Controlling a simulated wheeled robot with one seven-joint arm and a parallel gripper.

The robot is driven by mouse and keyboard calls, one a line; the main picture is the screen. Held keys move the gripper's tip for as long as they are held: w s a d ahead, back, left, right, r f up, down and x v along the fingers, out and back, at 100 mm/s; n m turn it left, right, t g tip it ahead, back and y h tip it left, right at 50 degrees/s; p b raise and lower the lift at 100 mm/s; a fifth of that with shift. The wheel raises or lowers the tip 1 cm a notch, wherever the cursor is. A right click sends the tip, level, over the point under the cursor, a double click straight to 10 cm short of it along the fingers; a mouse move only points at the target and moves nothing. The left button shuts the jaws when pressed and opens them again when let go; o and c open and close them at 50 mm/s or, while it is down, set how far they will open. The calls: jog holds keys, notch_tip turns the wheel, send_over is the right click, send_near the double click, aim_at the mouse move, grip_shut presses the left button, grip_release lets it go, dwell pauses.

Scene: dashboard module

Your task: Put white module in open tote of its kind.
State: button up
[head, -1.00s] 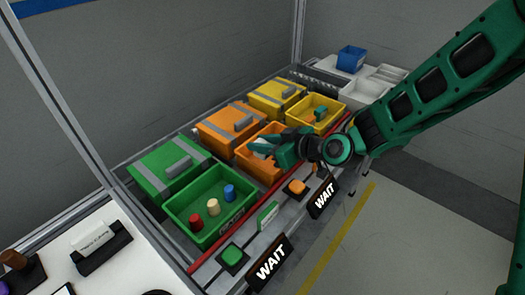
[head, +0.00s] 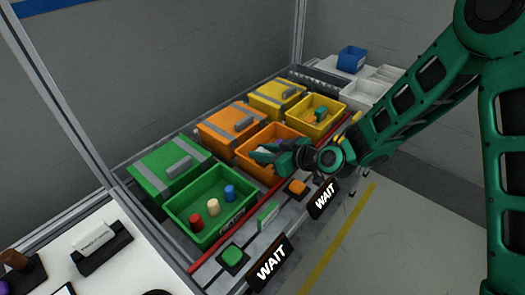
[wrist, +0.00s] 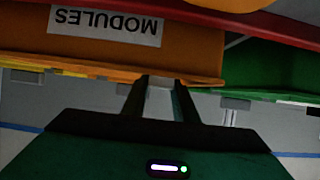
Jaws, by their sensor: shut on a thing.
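My gripper (head: 266,153) is shut on the white module (wrist: 160,98), which shows as a pale piece between the fingers in the wrist view. In the head view the fingers are over the open orange tote (head: 242,158) and hide part of its inside. The tote's orange wall also fills the upper wrist view (wrist: 195,55), with an upside-down label reading MODULES (wrist: 105,26). Small bluish items seem to lie in the tote behind the fingers, too unclear to name. Whether the module touches the tote cannot be told.
An open green tote (head: 183,222) holds red, cream and blue pegs. An open yellow tote (head: 335,125) holds a teal part. Closed green, orange and yellow totes stand behind. A red rail (head: 225,243), buttons and WAIT signs run along the front.

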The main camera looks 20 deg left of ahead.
jog(key=shift+f, duration=0.55)
jog(key=o, duration=0.8)
jog(key=shift+r, duration=0.55)
jog(key=v, duration=1.2)
jog(key=shift+d, duration=0.15)
